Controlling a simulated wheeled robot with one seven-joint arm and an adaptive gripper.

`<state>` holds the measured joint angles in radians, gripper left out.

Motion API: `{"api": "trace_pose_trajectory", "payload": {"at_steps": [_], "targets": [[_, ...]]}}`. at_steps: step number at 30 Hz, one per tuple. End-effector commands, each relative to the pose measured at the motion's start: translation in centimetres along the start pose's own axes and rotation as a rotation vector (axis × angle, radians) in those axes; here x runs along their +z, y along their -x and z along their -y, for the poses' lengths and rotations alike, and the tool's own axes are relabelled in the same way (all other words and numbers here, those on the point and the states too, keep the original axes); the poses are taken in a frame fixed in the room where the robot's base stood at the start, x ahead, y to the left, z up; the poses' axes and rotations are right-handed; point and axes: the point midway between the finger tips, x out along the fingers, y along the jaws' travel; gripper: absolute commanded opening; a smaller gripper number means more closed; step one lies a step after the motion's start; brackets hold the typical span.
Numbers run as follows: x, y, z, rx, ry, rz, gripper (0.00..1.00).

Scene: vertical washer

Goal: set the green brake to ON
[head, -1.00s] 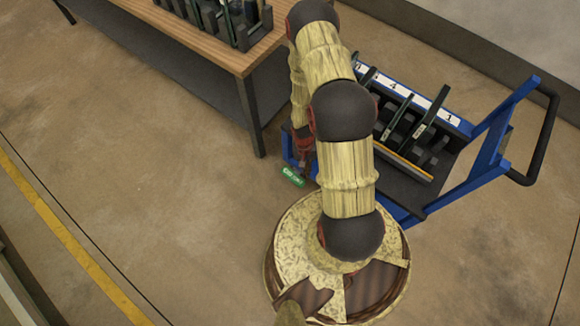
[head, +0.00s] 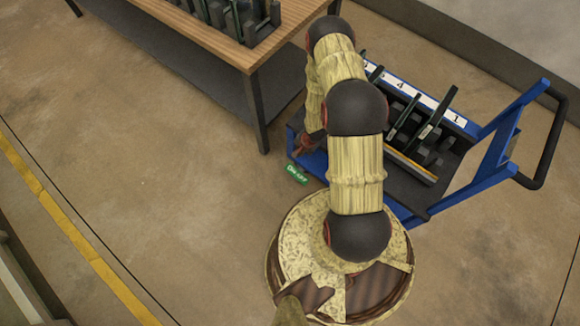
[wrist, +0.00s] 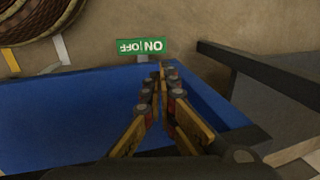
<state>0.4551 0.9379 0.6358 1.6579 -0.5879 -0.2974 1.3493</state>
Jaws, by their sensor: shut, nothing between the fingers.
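The green brake (head: 296,175) is a small plate at the near left corner of the blue cart (head: 432,209). In the wrist view the brake (wrist: 141,47) shows its ON and OFF lettering upside down, with a short grey stem under it. My gripper (wrist: 159,70) is shut and empty over the cart's blue corner. Its fingertips appear just below the plate's right part in the picture; I cannot tell whether they touch. In the head view my arm hides much of the gripper (head: 307,142).
The cart carries several dark boards in a rack (head: 425,135) and has a black handle (head: 548,140) on the right. A wooden table (head: 245,50) with a dark leg stands behind at the left. The floor at left is clear.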

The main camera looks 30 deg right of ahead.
Motion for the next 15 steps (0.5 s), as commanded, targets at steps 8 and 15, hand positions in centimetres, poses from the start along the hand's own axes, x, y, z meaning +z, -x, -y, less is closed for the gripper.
{"api": "trace_pose_trajectory", "payload": {"at_steps": [8,15], "targets": [[0.0,-2.4,-0.1,0.001,0.001,0.001,0.00],[0.1,-7.2,-0.2,0.002,0.003,0.001,0.00]]}}
